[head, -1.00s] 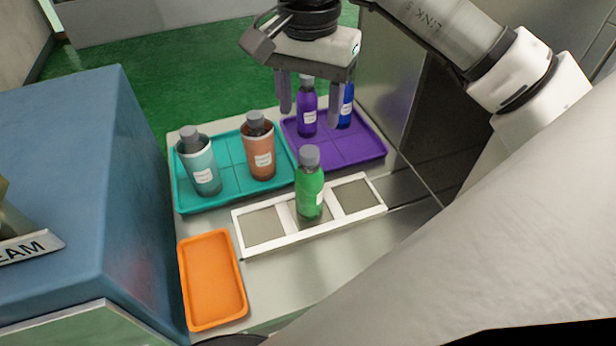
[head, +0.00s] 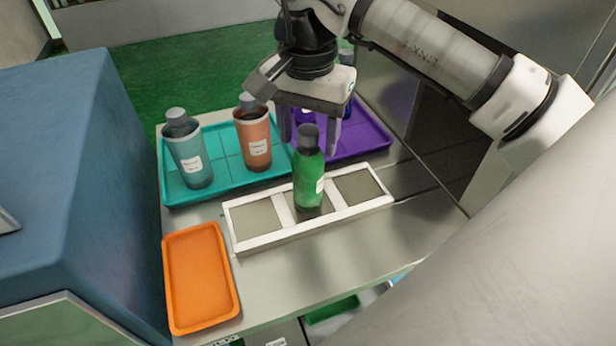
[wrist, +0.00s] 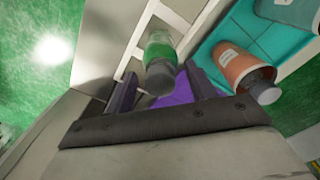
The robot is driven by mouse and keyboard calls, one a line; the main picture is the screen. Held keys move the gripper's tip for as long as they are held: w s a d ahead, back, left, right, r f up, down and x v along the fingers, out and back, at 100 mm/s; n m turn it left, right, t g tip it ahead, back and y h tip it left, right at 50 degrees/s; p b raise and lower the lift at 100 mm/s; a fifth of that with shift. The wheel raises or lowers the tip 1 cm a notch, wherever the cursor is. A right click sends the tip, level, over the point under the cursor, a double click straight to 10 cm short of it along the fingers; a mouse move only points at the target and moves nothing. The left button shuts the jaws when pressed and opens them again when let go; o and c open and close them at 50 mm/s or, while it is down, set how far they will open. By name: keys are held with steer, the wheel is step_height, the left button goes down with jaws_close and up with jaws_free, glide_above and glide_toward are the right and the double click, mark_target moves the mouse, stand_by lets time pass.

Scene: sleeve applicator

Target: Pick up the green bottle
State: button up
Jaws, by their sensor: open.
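The green bottle (head: 308,178) stands upright in the middle opening of the white frame (head: 262,239), with a dark grey cap and a white label. It also shows in the wrist view (wrist: 160,56), its cap towards my gripper. My gripper (head: 309,137) is open and empty, pointing down, with its fingers at about the height of the bottle's cap in the head view. In the wrist view the cap appears between and just beyond the fingertips (wrist: 160,85). I cannot tell the exact depth between fingers and bottle.
A teal tray (head: 214,150) holds a teal bottle (head: 188,151) and an orange-brown bottle (head: 253,137). A purple tray (head: 368,142) behind my gripper holds purple and blue bottles, partly hidden. An empty orange tray (head: 200,279) lies front left. A blue box (head: 75,180) stands at left.

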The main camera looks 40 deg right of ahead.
jaws_close()
steer(key=shift+r, duration=0.1)
stand_by(0.3)
